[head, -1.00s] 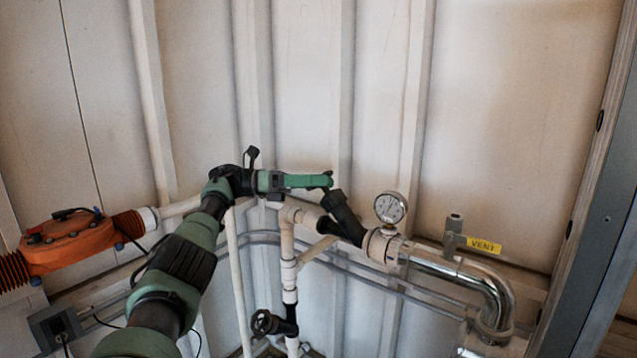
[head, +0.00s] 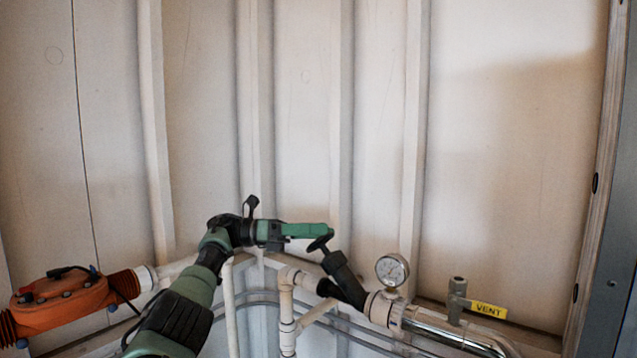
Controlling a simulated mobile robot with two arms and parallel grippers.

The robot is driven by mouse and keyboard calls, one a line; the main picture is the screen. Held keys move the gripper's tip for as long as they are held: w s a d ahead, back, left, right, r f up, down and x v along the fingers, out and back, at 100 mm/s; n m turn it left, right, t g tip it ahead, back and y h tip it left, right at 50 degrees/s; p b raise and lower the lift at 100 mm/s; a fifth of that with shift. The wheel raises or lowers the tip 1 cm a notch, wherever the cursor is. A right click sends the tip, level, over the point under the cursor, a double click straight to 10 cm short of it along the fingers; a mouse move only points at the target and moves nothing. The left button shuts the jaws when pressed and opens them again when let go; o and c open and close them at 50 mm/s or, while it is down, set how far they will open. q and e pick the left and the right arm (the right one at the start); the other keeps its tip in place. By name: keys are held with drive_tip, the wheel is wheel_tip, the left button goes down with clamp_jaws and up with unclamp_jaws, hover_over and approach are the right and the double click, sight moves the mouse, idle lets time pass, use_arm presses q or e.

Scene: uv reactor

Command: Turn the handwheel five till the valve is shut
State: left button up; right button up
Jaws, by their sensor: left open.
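A small black handwheel (head: 320,243) sits on top of a tilted black valve body (head: 343,278) on the white pipe in the head view. No number shows on it, so I cannot tell from a label that it is number five. My left gripper (head: 328,231), with green fingers, reaches in from the left and is open. Its fingertips are just above the handwheel's upper edge in the picture. I cannot tell whether they touch it. The fingers overlap each other from this side. My right gripper is not in view.
A pressure gauge (head: 392,269) stands right of the valve. A vent valve with a yellow VENT tag (head: 488,309) is farther right. An orange unit (head: 62,304) is at the left. The ribbed wall (head: 300,110) is behind; the space above the pipes is clear.

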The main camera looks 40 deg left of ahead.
use_arm(q)
wheel_tip(320, 180, up, 17)
drive_tip(key=p, duration=0.9)
drive_tip(key=shift+p, duration=0.3)
